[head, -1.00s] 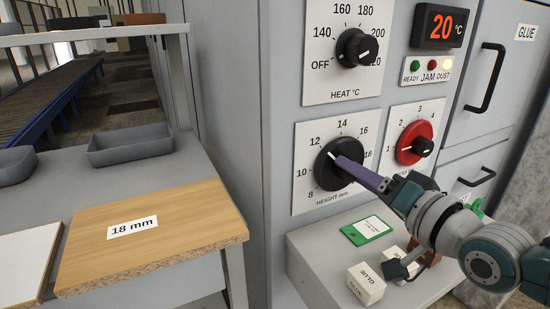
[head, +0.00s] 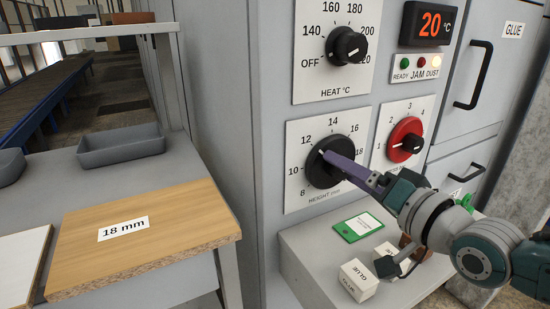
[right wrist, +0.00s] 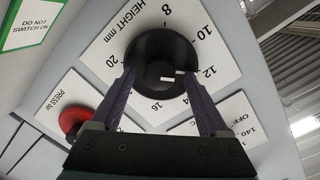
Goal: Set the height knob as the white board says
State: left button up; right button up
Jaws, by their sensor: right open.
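The black height knob (head: 330,161) is on a white dial plate on the grey machine, with numbers from 8 up. Its pale mark faces up and left, near 12; it also shows near 12 in the right wrist view (right wrist: 160,50). My right gripper (right wrist: 160,76) is open, with its purple fingers on either side of the knob's lower part; whether they touch it is unclear. In the head view one finger lies over the knob. The white board (head: 18,262) lies at the lower left, cut by the frame; no label shows on it. My left gripper is out of view.
A wooden board (head: 150,250) labelled 18 mm lies beside the white board. The heat knob (head: 344,46) is above and the red press knob (head: 405,140) to the right.

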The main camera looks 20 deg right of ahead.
jog(key=s+p, duration=0.2)
jog(key=s, duration=0.7)
jog(key=shift+s+d+r, duration=0.35)
jog(key=shift+d+r, duration=0.05)
